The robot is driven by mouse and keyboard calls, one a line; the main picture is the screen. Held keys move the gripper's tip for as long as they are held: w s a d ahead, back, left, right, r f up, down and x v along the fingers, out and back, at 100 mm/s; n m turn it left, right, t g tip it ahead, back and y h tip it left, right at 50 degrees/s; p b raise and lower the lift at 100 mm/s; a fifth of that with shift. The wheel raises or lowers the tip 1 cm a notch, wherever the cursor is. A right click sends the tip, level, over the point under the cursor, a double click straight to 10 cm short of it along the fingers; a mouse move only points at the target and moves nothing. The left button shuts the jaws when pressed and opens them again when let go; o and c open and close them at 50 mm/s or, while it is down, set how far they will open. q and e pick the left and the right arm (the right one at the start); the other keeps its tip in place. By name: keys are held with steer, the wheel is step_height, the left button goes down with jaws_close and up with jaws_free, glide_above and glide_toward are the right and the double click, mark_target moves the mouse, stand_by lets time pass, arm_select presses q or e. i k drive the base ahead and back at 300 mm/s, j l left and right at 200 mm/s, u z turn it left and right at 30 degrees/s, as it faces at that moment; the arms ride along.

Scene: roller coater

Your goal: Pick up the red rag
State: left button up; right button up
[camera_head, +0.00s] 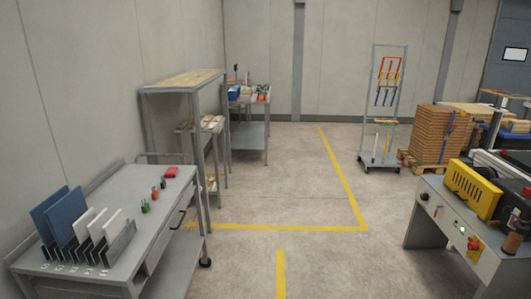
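A small red item that looks like the folded red rag (171,172) lies flat near the far end of the grey cart top (120,196) at the left. Nothing covers it. It is small in the view, so its folds cannot be made out. Neither of my grippers is in view.
On the cart stand a rack of blue and white panels (70,222) and several small red and green items (154,193). Shelving (187,80) stands behind. A machine with a yellow cover (473,191) is at right. The floor between, marked with yellow lines, is clear.

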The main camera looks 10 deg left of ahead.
mark_target(171, 171)
steer(key=i, duration=0.85)
steer(key=i+l+u, duration=0.15)
steer(key=i, duration=0.65)
